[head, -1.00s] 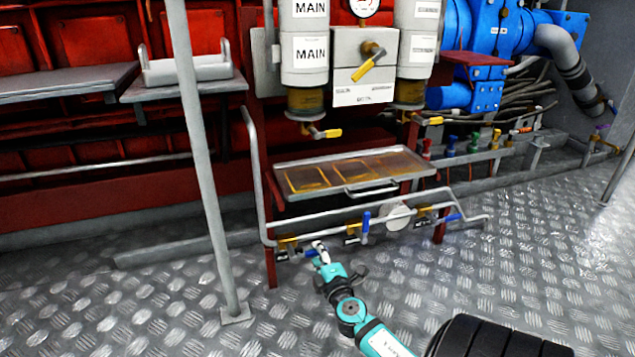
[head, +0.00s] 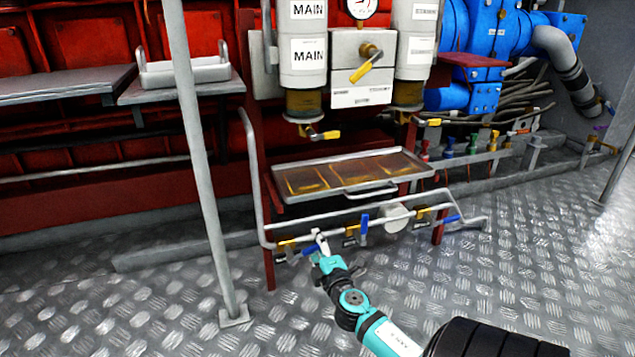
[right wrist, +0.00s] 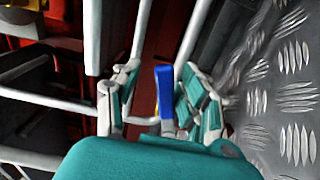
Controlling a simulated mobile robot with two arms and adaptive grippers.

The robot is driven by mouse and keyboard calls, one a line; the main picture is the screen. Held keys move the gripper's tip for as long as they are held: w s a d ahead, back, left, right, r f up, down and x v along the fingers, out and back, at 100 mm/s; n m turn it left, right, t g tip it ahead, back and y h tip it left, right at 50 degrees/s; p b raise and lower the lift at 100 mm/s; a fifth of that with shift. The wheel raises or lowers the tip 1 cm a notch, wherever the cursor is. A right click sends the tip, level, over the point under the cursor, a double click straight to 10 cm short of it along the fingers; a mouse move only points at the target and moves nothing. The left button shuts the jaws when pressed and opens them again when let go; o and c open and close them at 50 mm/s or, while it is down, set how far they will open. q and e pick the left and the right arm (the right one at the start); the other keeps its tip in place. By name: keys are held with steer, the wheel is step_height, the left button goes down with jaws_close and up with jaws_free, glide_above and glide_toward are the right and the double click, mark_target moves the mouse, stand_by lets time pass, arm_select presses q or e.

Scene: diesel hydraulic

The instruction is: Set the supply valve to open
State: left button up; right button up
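Several small valves with blue handles sit on the low pipe below the drip tray. I cannot tell from the labels which is the supply valve. The leftmost blue handle (head: 309,250) is beside my right gripper (head: 320,242). The middle blue handle (head: 364,229) stands upright, and the right one (head: 447,219) lies nearly along the pipe. In the right wrist view a blue handle (right wrist: 165,92) stands between the spread fingers of my right gripper (right wrist: 160,95), closer to the right finger; contact is unclear. My left gripper is out of view.
The drip tray (head: 428,170) is just above the valves, with a grey guard rail (head: 300,226) close around them. A grey post (head: 201,160) stands left of my right arm. The metal floor (head: 520,270) to the right is clear.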

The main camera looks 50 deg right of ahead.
step_height(320, 180, up, 7)
steer(key=shift+f, duration=0.15)
steer(key=shift+c, duration=0.5)
